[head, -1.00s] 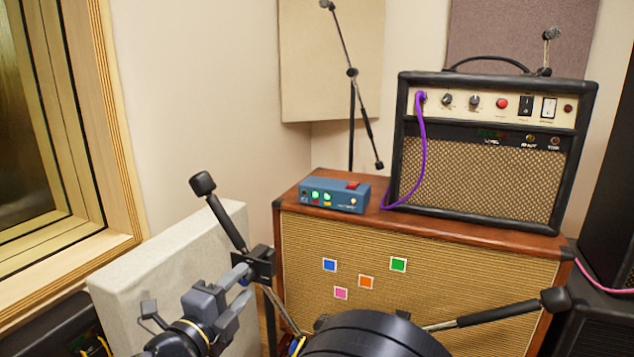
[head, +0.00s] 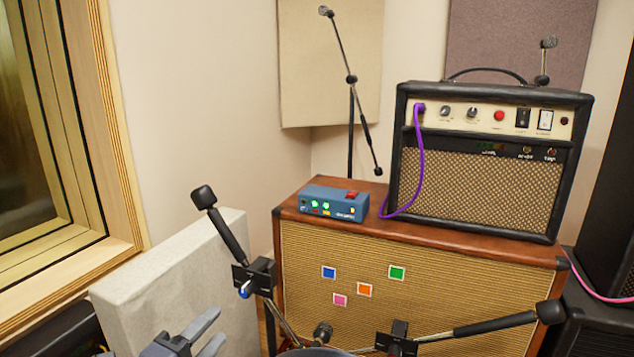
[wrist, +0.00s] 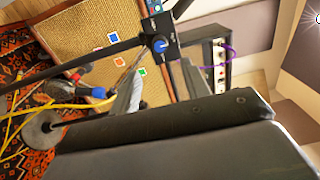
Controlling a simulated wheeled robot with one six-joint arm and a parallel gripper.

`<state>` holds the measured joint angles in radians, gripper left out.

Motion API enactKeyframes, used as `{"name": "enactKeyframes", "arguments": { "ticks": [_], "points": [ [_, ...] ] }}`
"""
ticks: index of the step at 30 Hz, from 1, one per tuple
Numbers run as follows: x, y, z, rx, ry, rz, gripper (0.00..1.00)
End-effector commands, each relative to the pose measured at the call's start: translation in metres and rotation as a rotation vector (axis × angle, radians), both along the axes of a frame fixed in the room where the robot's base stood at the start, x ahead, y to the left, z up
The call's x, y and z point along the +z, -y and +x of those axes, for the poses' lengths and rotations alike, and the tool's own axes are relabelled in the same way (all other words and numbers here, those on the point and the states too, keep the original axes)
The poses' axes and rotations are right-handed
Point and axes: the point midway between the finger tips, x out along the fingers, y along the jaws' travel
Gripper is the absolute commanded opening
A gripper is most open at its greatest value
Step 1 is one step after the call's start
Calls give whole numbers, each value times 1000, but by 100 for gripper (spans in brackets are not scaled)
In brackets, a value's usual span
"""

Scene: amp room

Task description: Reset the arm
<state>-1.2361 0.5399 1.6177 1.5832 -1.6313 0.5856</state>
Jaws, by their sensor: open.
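My gripper (head: 208,328) is at the bottom of the head view, left of centre, low in front of the large speaker cabinet (head: 300,245). Its two grey fingers are apart with nothing between them. It also shows in the wrist view (wrist: 160,85), with the fingers spread beside a black microphone stand clamp with a blue knob (wrist: 160,44). The clamp also shows in the head view (head: 254,277), just above and right of my fingers. Whether they touch cannot be told. The rest of my arm is mostly below the head view.
Microphone stand booms cross in front of the cabinet, one with a black end (head: 224,232). A pale panel (head: 170,285) leans at left. On the cabinet stand an amp (head: 480,185) and a blue box (head: 335,203). Yellow cable (wrist: 60,106) lies on a patterned rug (wrist: 15,70).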

Motion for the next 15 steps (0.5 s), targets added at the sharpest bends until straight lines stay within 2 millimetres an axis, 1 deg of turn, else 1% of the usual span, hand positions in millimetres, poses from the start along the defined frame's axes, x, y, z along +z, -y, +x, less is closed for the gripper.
{"name": "enactKeyframes", "arguments": {
  "ticks": [1,5,6,15],
  "points": [
    [2,-4,-9,3,-1,-2,44],
    [1,-12,-29,4,-1,-2,44],
    [-3,-6,-17,-5,1,2,44],
    [-2,16,35,-6,2,3,44]
  ]
}}
